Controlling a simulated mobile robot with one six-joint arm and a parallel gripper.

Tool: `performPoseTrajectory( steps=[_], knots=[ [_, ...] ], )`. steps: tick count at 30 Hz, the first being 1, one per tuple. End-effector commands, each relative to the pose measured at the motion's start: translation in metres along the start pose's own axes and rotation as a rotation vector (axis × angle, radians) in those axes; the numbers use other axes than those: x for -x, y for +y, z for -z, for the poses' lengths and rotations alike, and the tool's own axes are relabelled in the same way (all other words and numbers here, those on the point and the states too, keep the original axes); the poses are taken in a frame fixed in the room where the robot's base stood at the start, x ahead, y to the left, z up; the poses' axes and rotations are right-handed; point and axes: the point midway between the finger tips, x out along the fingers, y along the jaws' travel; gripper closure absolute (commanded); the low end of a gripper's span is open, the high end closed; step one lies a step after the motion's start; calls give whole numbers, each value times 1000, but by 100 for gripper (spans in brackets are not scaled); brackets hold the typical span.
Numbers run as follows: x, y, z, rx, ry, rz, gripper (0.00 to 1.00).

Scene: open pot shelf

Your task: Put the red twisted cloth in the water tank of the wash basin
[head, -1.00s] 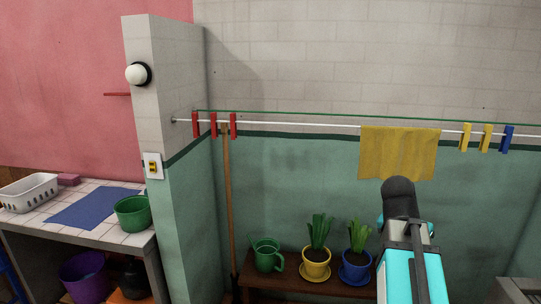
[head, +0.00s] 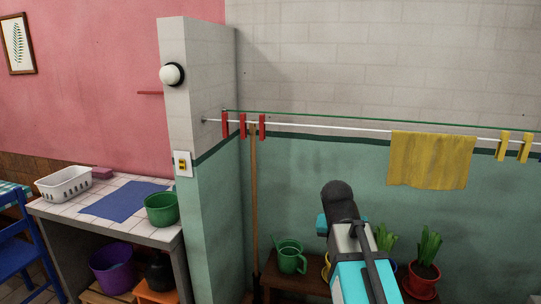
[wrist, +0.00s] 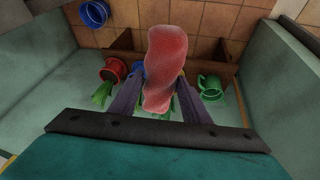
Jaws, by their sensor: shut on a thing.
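The red twisted cloth (wrist: 165,70) is in the middle of the wrist view. My gripper (wrist: 160,90) is shut on it, with one dark finger on each side, and holds it above the floor and the plant bench. The cloth hides part of the fingertips. In the head view my arm covers the gripper and the cloth does not show. The wash basin and its water tank are not in view in either picture.
A bench (head: 268,283) holds a green watering can (head: 290,256) and potted plants (head: 424,275). A clothesline (head: 330,126) with a yellow cloth (head: 432,160) crosses above. Left of the wall pillar stands a tiled counter (head: 134,222) with a green bowl (head: 162,208).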

Motion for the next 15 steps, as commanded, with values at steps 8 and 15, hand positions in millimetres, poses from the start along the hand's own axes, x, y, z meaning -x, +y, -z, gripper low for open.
performPoseTrajectory(
  steps=[8,15],
  knots=[
    [2,-50,8,164,26,69,85],
    [3,-60,20,267,43,112,85]
  ],
)
